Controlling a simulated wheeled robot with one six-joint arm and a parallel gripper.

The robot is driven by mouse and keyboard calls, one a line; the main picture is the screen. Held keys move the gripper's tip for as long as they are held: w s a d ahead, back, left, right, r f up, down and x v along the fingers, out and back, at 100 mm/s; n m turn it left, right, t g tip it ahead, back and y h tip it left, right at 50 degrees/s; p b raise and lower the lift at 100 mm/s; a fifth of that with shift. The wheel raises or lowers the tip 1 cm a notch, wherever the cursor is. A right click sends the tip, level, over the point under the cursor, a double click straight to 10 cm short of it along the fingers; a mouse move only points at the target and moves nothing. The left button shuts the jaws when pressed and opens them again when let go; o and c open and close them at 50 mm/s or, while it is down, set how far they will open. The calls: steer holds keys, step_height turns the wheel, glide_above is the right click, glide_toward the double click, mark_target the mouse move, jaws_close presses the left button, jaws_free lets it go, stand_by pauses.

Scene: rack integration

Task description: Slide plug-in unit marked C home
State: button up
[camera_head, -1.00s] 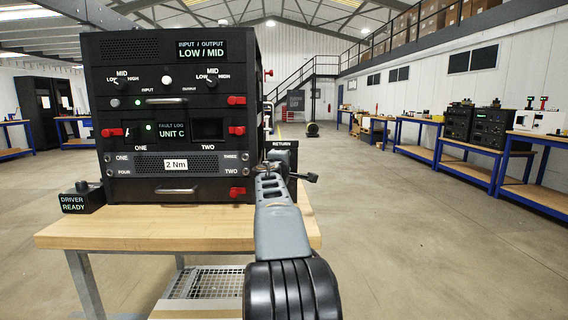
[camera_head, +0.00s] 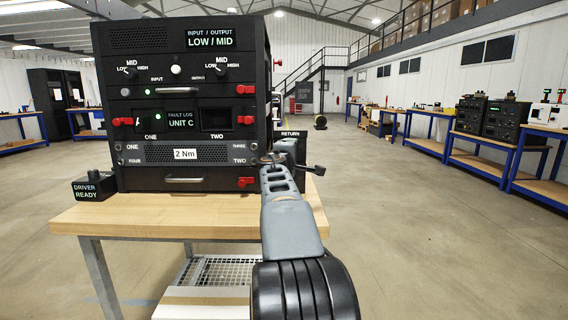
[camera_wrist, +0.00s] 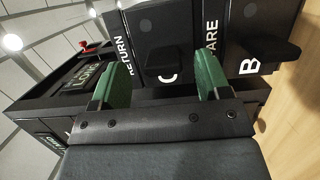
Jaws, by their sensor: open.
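The black unit marked C (camera_wrist: 168,62) stands in a black holder beside my gripper, in the wrist view. My gripper (camera_wrist: 157,78) is open, its two green fingers apart on either side of the C mark. I cannot tell whether they touch the unit. In the head view the rack (camera_head: 217,76) stands on the wooden bench. Slot TWO (camera_head: 217,118) looks dark and empty. Slot ONE holds a unit partly marked A (camera_head: 138,121), with a red latch beside it. The rack display (camera_head: 181,118) reads FAULT LOG UNIT C. My fingertips are hidden in the head view.
Red latches (camera_head: 245,119) stick out from the rack front. A DRIVER READY box (camera_head: 94,187) stands at the bench's left. The bench front is clear.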

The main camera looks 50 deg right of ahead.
steer(key=v, duration=1.1)
steer(key=shift+r, duration=0.1)
